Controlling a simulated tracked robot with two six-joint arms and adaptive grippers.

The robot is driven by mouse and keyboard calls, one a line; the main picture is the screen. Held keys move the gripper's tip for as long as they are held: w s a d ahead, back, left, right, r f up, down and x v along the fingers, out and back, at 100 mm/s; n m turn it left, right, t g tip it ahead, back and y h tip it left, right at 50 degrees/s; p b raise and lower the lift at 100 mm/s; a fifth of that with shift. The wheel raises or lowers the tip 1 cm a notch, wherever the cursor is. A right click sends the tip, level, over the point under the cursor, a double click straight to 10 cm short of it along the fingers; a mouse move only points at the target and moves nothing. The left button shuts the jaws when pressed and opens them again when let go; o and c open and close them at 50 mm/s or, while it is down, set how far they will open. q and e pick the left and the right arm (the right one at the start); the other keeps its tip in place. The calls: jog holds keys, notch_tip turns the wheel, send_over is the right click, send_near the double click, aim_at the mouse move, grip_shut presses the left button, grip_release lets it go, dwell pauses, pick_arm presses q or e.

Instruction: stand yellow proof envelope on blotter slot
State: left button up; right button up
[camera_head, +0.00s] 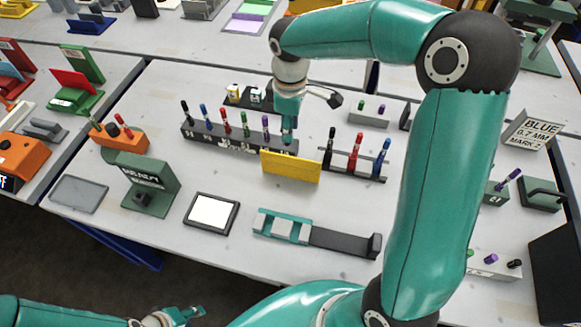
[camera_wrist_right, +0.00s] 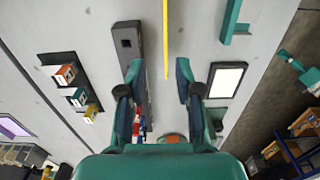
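The yellow proof envelope (camera_head: 290,167) is upright in front of the right end of the dark pen rack (camera_head: 215,139). In the right wrist view it is a thin edge-on yellow strip (camera_wrist_right: 165,35). My right gripper (camera_head: 288,138) is above and behind it, pointing down. In the right wrist view my right gripper (camera_wrist_right: 160,66) is open, with the strip's end between its fingers and gaps on both sides. My left gripper (camera_head: 190,313) is low at the front edge, away from the envelope; its opening is unclear. I cannot tell which item is the blotter slot.
A white pad in a black frame (camera_head: 212,212) and a teal-and-black holder (camera_head: 318,235) lie in front. A green stand (camera_head: 150,185) is left of them. A small rack with several pens (camera_head: 352,166) stands close right of the envelope.

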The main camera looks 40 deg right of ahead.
notch_tip(320, 180, down, 8)
jog(key=p, duration=0.2)
send_over(290, 176)
notch_tip(290, 176, down, 5)
jog(key=shift+w+d+r, duration=0.1)
jog(key=shift+f, duration=0.45)
grip_shut()
